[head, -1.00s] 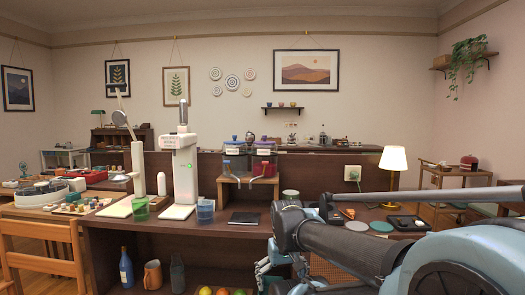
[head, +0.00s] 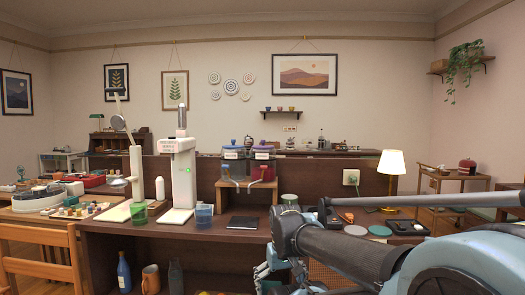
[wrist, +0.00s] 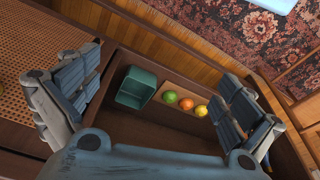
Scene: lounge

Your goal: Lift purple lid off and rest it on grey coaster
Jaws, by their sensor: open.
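Two clear drink dispensers stand side by side on a small wooden stand in the head view. The right one holds red liquid and has a small lid that looks purple (head: 263,144) on top. A flat grey coaster (head: 355,230) lies on the counter at the right, beside a greenish one. My gripper (wrist: 160,78) is open and empty in the wrist view, its fingers wide apart and pointing down past the counter's edge. In the head view it is low in front of the counter, partly hidden by my arm, well away from the lid and the coaster.
Below my gripper are a shelf with a teal bin (wrist: 136,88) and several fruits (wrist: 186,104). A lamp (head: 392,165) stands behind the coasters. A black pad (head: 243,222) and a blue cup (head: 204,214) are on the counter before the dispensers.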

